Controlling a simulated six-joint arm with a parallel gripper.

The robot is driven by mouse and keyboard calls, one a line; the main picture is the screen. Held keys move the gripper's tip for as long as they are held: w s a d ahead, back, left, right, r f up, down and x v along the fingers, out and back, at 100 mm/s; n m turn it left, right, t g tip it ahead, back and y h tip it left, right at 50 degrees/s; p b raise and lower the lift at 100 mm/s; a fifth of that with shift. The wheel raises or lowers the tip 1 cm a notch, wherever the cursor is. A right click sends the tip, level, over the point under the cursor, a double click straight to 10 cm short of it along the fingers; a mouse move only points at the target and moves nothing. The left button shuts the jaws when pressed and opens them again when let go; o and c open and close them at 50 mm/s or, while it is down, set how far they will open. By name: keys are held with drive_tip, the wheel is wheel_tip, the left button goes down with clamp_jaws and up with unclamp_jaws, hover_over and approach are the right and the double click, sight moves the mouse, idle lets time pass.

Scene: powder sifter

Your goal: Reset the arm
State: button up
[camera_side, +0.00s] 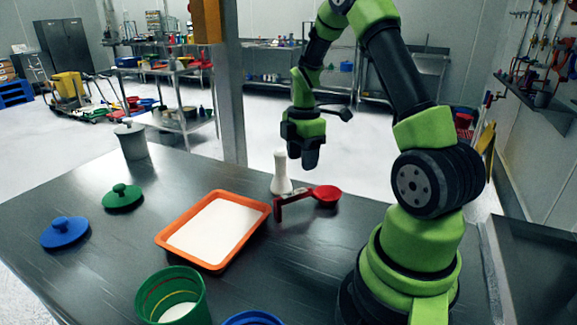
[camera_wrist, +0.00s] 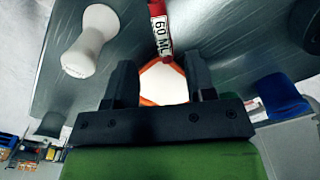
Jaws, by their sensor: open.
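My gripper (camera_side: 307,158) hangs in the air above the table, above and slightly right of a white flared-base tool (camera_side: 281,174) in the side view. In the wrist view my gripper (camera_wrist: 160,72) has its two dark fingers apart, with no object held between them. The white tool (camera_wrist: 90,42) shows at upper left there. A red scoop (camera_side: 326,195) rests on the table below the gripper. Its handle, marked "60 ML" (camera_wrist: 162,38), shows at the top of the wrist view. An orange tray (camera_side: 262,211) with white contents appears beyond the fingers.
A green container (camera_side: 152,290) with white contents stands at the front, beside a partly cut-off blue container (camera_side: 252,317). Blue (camera_side: 65,231) and green (camera_side: 123,196) lids lie at left. A grey lidded canister (camera_side: 132,141) stands at the back left. A pillar (camera_side: 232,90) rises behind.

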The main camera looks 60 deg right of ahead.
drive_tip(key=w+a+r+m+t, duration=0.15)
drive_tip(key=a+r+m, duration=0.25)
drive_tip(key=a+r, duration=0.4)
drive_tip(key=s+a+r+m+t+y, duration=0.1)
drive_tip(key=s+a+r+m+t, duration=0.1)
drive_tip(key=s+a+r+m, duration=0.3)
drive_tip(key=s+a+r+m+t+y, duration=0.1)
drive_tip(key=s+a+r+m+t, duration=0.2)
drive_tip(key=a, duration=0.7)
drive_tip(key=s+r+m, duration=0.2)
drive_tip(key=s+m, duration=0.1)
drive_tip(key=s, duration=0.1)
drive_tip(key=shift+t, duration=0.35)
